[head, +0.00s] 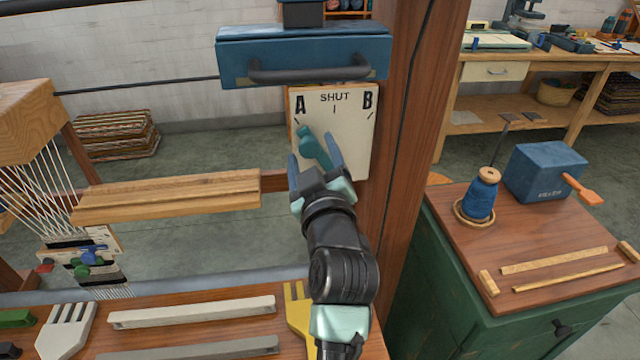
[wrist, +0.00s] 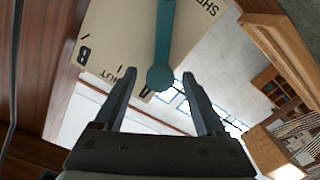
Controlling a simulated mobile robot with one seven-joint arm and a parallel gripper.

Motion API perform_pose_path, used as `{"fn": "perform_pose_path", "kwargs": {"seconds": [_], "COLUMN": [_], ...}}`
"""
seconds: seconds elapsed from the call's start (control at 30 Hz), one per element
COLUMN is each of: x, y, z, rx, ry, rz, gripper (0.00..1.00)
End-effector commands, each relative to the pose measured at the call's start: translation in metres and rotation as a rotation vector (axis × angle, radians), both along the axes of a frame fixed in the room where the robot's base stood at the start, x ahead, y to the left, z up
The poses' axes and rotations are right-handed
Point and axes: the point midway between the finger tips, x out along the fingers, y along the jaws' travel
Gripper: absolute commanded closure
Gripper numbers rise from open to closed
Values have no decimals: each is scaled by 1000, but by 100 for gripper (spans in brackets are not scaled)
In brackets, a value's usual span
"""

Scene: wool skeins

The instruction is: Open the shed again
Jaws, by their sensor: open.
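The shed lever (head: 306,140) is a teal bar with a round knob on a pale plate (head: 352,150) marked A, SHUT and B. It leans up and left, its knob near the A mark. In the wrist view the lever (wrist: 164,40) hangs from the top, and its knob end lies by the A. My gripper (head: 312,153) is open in front of the plate. In the wrist view its fingertips (wrist: 160,78) stand on either side of the knob, with gaps showing. White warp threads (head: 40,170) spread out at the left; whether the shed is open is hard to tell.
A blue beater-like block with a dark handle (head: 310,70) sits just above the plate. A wooden post (head: 405,130) stands right of it. A wooden bar (head: 165,195) crosses at left. Combs and bars lie on the bench below. A green cabinet (head: 440,270) stands at right.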

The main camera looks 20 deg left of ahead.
Motion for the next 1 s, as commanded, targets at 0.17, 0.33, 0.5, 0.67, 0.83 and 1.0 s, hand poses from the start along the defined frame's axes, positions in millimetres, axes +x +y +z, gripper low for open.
{"fn": "perform_pose_path", "kwargs": {"seconds": [0.17,0.33,0.5,0.67,0.83,1.0], "x": [-30,-58,-79,-89,-91,-91], "y": [-20,-40,-54,-60,-61,-61], "z": [-2,-2,-2,-1,0,0], "rx": [0,0,0,-1,-1,-1], "ry": [0,1,2,1,0,0], "rz": [-2,-3,-2,-1,0,0], "gripper": [27,27,27,27,27,27]}}
